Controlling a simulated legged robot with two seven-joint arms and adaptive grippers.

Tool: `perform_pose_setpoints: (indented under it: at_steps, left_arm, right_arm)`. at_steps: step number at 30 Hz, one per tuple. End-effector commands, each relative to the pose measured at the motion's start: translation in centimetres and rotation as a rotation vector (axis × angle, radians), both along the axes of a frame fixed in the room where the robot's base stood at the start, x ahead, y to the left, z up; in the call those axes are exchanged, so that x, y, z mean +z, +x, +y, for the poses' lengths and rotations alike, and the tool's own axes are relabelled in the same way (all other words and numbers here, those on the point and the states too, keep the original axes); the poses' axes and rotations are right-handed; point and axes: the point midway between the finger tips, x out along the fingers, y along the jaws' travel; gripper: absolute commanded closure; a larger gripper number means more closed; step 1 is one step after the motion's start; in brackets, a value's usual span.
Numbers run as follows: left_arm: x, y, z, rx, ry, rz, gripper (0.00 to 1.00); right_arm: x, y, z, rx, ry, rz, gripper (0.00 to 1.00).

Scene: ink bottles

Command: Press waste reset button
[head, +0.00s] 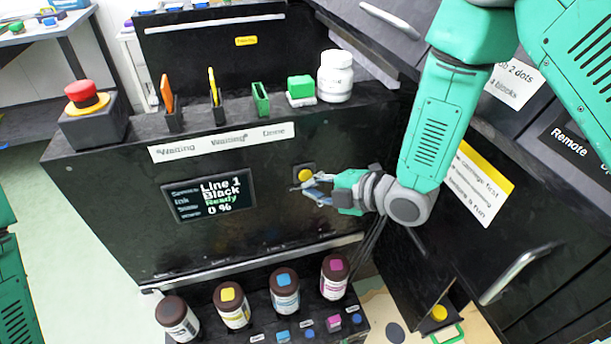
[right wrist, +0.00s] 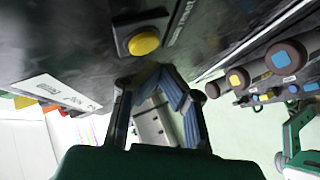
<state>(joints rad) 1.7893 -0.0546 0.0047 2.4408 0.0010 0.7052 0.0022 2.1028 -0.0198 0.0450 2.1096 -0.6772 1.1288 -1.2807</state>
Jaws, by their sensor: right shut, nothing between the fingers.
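A round yellow button (head: 305,174) sits in a dark square housing on the black machine's front panel, right of the screen. It also shows in the right wrist view (right wrist: 143,42), with a small label beside it that I cannot read clearly. My right gripper (head: 312,190) is shut and empty, close to the button and slightly below it in the head view. In the right wrist view its fingertips (right wrist: 160,76) lie just below the button in the picture. I cannot tell whether they touch it.
The screen (head: 210,196) reads Line 1, Black, Ready, 0 %. A red mushroom button (head: 85,96) stands on the machine's left end. Several ink bottles (head: 285,297) stand below the panel. Another yellow button (head: 439,313) is low at right. A white jar (head: 335,77) stands on top.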

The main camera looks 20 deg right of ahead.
Motion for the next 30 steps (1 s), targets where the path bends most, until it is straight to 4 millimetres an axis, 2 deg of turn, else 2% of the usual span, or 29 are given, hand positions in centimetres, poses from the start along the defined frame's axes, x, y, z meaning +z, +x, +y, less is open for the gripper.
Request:
perform_pose_setpoints:
  at_steps: [9, 15, 30]
  left_arm:
    - [0.2, 0.0, 0.0, 0.000, 0.000, 0.000, 0.38]
    - [0.3, 0.0, 0.0, 0.000, 0.000, 0.000, 0.38]
    - [0.3, 0.0, 0.0, 0.000, 0.000, 0.000, 0.38]
  right_arm:
    - [0.0, -3.2, -0.1, 0.001, 0.000, 0.003, 1.00]
    - [0.0, -4.6, -0.1, 0.000, 0.000, 0.002, 1.00]
    - [0.0, -4.7, -0.2, 0.000, -0.001, 0.001, 1.00]
